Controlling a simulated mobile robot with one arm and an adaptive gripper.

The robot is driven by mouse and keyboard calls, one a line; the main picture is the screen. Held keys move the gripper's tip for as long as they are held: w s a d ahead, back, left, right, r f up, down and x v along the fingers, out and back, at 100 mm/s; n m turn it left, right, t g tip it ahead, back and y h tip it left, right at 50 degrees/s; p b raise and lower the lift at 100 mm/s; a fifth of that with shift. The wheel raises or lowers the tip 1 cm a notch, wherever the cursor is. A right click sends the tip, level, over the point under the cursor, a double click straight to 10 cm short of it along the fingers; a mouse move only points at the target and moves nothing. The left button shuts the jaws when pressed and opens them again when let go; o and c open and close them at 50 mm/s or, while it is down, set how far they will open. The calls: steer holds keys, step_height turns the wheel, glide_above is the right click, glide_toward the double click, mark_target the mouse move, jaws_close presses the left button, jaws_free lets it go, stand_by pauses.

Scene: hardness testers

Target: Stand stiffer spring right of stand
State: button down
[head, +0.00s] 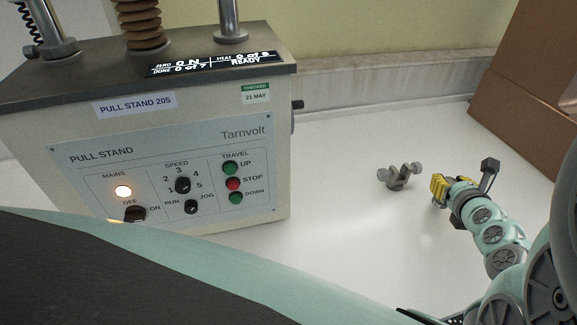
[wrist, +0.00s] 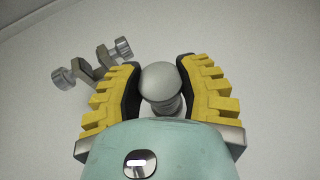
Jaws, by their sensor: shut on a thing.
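The pull stand (head: 190,165) is a cream box with a dark top at the left of the head view, labelled "PULL STAND 205". My gripper (head: 437,188), with yellow fingers, is low over the white surface to the right of the stand, well apart from it. In the wrist view my gripper (wrist: 160,88) is shut on a grey round-topped piece (wrist: 160,82) between its black pads. Its lower part is mostly hidden, so I cannot tell whether it is a spring. The head view does not show the piece clearly. I cannot make out a second spring.
A grey metal clamp with two knobs (head: 398,177) lies on the white bench (head: 340,220) between stand and gripper; it also shows in the wrist view (wrist: 92,66). A brown box (head: 530,80) stands at the back right. A brown ribbed column (head: 138,22) rises from the stand's top.

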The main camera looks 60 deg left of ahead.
steer(key=shift+f+b, duration=0.35)
steer(key=shift+f, duration=0.5)
steer(key=shift+f, duration=0.15)
steer(key=c, duration=0.6)
jaws_free()
